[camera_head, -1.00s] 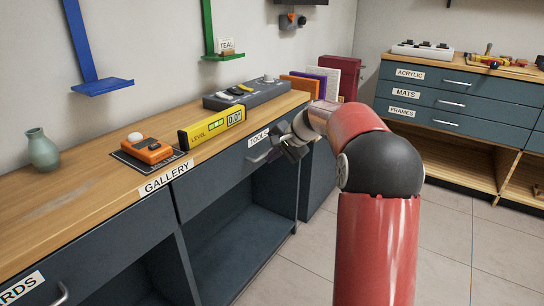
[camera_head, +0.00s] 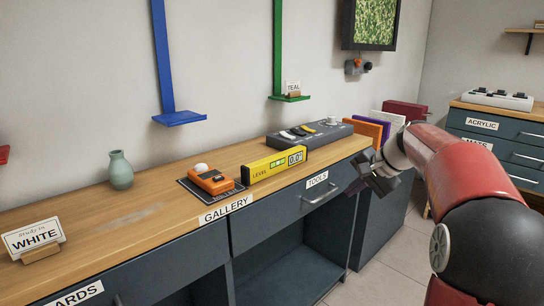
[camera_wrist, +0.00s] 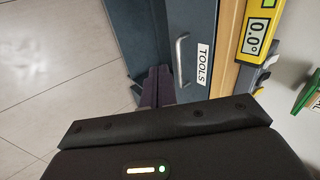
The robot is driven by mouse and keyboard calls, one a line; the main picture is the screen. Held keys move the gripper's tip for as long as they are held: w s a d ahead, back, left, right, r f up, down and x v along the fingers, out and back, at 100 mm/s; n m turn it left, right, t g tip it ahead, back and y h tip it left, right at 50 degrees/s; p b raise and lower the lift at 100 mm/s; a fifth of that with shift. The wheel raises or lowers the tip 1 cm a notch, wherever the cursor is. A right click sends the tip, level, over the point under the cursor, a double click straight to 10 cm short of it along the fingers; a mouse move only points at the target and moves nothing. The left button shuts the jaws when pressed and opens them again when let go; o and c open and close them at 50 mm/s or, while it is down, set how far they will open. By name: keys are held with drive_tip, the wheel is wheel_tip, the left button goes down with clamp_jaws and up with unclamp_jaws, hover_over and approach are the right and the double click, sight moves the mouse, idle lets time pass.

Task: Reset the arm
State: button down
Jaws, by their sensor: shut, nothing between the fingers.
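My gripper (camera_head: 378,178) is at the end of my red arm, in front of the right end of the wooden counter. It is shut and holds nothing. It hangs in the air near the TOOLS drawer (camera_head: 292,203), just right of that drawer's handle in the head view. In the wrist view the purple-dark fingers (camera_wrist: 155,88) point along the drawer front, beside the silver handle (camera_wrist: 181,60). The drawer looks closed.
The counter (camera_head: 150,212) carries a yellow level (camera_head: 273,166), an orange tool (camera_head: 211,181), a grey tray (camera_head: 310,134), a vase (camera_head: 120,170) and a WHITE card (camera_head: 34,238). Blue (camera_head: 180,118) and green (camera_head: 289,98) ledges hang on the wall. Tiled floor (camera_wrist: 50,60) is free.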

drive_tip(key=s+a+n+h, duration=0.1)
drive_tip(key=s+a+n, duration=0.1)
drive_tip(key=s+a, duration=0.5)
drive_tip(key=s+a+f+n+h, duration=0.1)
drive_tip(key=s+a+f+n, duration=0.1)
drive_tip(key=s, duration=1)
drive_tip(key=s+a+f+n+h, duration=0.2)
drive_tip(key=s+f+n, duration=0.3)
drive_tip(key=s, duration=0.8)
wheel_tip(320, 180, down, 2)
drive_tip(key=shift+s+f+n+h, duration=0.1)
drive_tip(key=shift+s+n+h, duration=0.05)
drive_tip(key=shift+n+h, duration=0.15)
